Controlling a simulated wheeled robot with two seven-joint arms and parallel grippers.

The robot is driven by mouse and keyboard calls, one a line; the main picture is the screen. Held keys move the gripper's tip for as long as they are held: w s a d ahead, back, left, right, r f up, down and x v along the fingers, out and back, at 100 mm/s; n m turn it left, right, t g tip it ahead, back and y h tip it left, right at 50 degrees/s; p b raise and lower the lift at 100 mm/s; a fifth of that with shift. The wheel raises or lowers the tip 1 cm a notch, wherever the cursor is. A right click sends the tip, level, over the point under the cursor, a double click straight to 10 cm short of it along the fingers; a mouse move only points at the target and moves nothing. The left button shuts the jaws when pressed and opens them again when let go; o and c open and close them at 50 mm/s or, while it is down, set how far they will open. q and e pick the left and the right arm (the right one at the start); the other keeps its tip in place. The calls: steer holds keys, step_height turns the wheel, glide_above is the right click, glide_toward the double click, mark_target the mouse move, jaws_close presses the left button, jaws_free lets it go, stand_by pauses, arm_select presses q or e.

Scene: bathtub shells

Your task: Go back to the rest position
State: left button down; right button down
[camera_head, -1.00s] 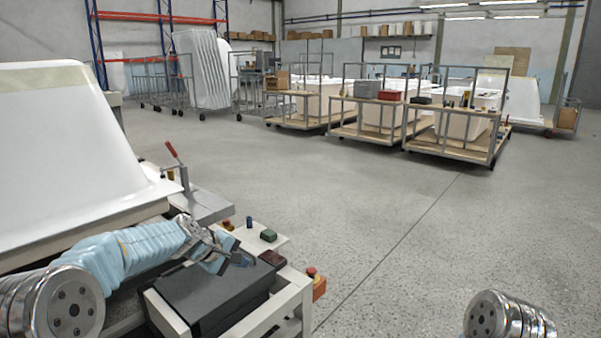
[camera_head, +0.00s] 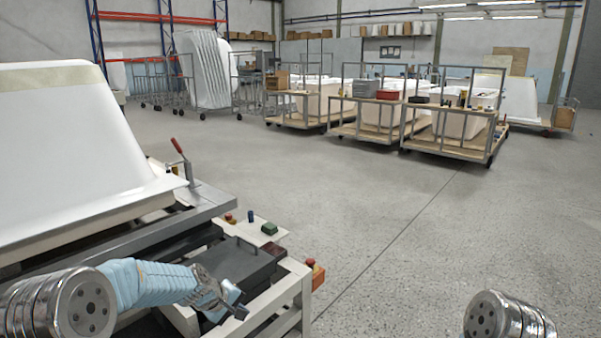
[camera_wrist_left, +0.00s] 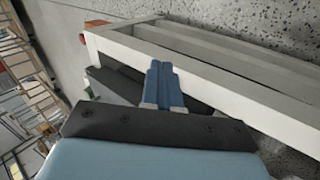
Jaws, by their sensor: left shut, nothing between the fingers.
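My left arm comes in from the lower left in the head view, in a light blue sleeve. My left gripper (camera_head: 236,309) is shut and empty, over the near side of the workbench frame by the dark box. In the left wrist view the gripper (camera_wrist_left: 163,72) shows its two blue fingers together, with nothing between them. Beyond them lie the white frame beams (camera_wrist_left: 215,70) and a dark surface. My right gripper is not in view; only a metal joint of my right arm shows at the lower right of the head view.
The white workbench frame (camera_head: 290,309) carries a dark box (camera_head: 236,262), a green block (camera_head: 269,228) and a red button (camera_head: 310,262). A large white shell (camera_head: 75,150) lies at left, near a red-handled clamp (camera_head: 178,147). Carts with tubs (camera_head: 455,150) stand farther back. The middle floor is clear.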

arm_select(q)
steer(key=s+f+m+g+y, duration=0.1)
steer(key=s+f+m+g, duration=0.2)
steer(key=s+f, duration=1.25)
steer(key=s+d+f+m, duration=0.2)
steer(key=s+f, duration=0.2)
steer(key=s, duration=0.4)
steer(key=s+d+f+m+g, duration=0.1)
steer(key=s+d+f+m, duration=0.1)
steer(key=s, duration=0.7)
steer(key=shift+s+d+f+g+h, duration=0.15)
steer(key=shift+s+f+g+h, duration=0.2)
steer(key=shift+f, duration=0.5)
